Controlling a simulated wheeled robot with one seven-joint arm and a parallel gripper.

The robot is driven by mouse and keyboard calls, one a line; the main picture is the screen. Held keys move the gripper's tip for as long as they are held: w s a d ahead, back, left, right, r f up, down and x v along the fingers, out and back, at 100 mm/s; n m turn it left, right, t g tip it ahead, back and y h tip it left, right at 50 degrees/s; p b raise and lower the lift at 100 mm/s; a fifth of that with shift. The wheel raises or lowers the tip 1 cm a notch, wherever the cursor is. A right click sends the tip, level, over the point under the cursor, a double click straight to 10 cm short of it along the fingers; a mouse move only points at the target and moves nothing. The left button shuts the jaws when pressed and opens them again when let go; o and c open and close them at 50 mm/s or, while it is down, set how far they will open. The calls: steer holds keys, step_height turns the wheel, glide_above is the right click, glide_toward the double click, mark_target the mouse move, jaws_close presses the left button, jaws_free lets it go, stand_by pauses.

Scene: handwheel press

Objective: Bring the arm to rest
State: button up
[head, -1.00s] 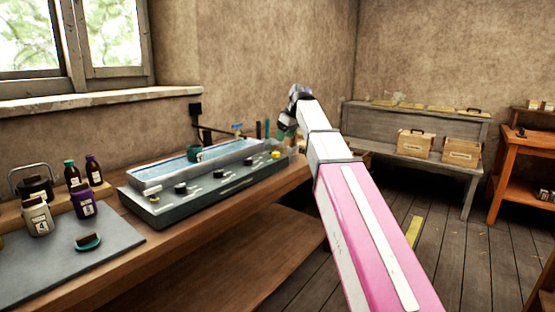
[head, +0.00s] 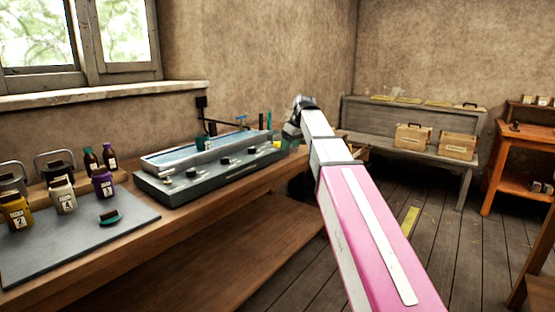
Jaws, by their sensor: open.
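My arm reaches forward from the bottom right, with a pink link and a white link.
On the bench stand a long grey trough unit with knobs (head: 205,180), numbered jars (head: 62,195), brown bottles (head: 91,160) and a grey mat (head: 70,248). A grey bench with boxes (head: 412,136) and an orange table (head: 520,185) stand beyond open floor.

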steer(key=s+d+f+m+h, duration=0.1)
steer(key=s+d+f+m, duration=0.2)
steer(key=f, duration=0.6)
steer(key=s+d+f+g, duration=0.15)
steer(key=s+f, duration=0.25)
steer(key=f, duration=0.4)
steer(key=s+d+f+m+h, duration=0.1)
steer(key=s+d+f+m, duration=0.2)
steer(key=f, duration=0.6)
steer(key=s+d+f+m+g+h, duration=0.1)
steer(key=s+d+f+m, duration=0.2)
steer(key=s+f, duration=1.2)
steer(key=s+d, duration=0.1)
steer(key=d, duration=0.2)
steer(key=shift+s+d+f, duration=0.15)
steer(key=shift+s+f, duration=0.05)
steer(key=shift+s, duration=0.15)
stand_by(0.5)
